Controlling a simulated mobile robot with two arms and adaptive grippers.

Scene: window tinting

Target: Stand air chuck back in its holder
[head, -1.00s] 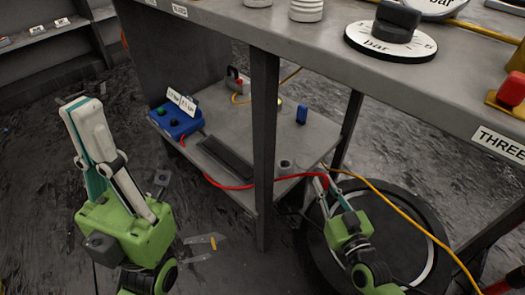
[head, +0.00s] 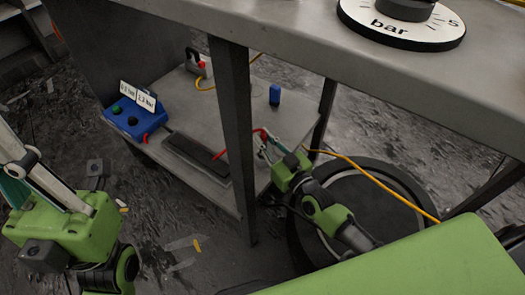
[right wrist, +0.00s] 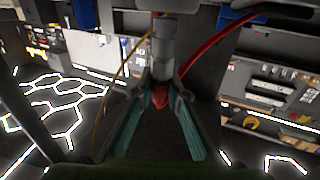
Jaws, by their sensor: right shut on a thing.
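My right gripper (head: 262,150) is at the front right corner of the lower shelf (head: 207,175), shut on the air chuck at the end of the red hose (head: 235,145). In the right wrist view the gripper (right wrist: 162,105) has its fingertips around a red piece (right wrist: 160,97) of the chuck, below a grey cylinder (right wrist: 163,45). I cannot tell whether that cylinder belongs to the chuck or the holder. The holder is not clear in the head view, where my right gripper covers that corner. My left gripper (head: 14,165) is at the left edge, partly cut off, away from the shelf.
A blue box (head: 133,118) with pressure labels, a dark flat pad (head: 197,158) and a small blue object (head: 274,95) are on the shelf. A table leg (head: 237,150) stands in front. The upper tabletop (head: 370,75) overhangs. A yellow hose (head: 375,182) crosses a tire (head: 372,200).

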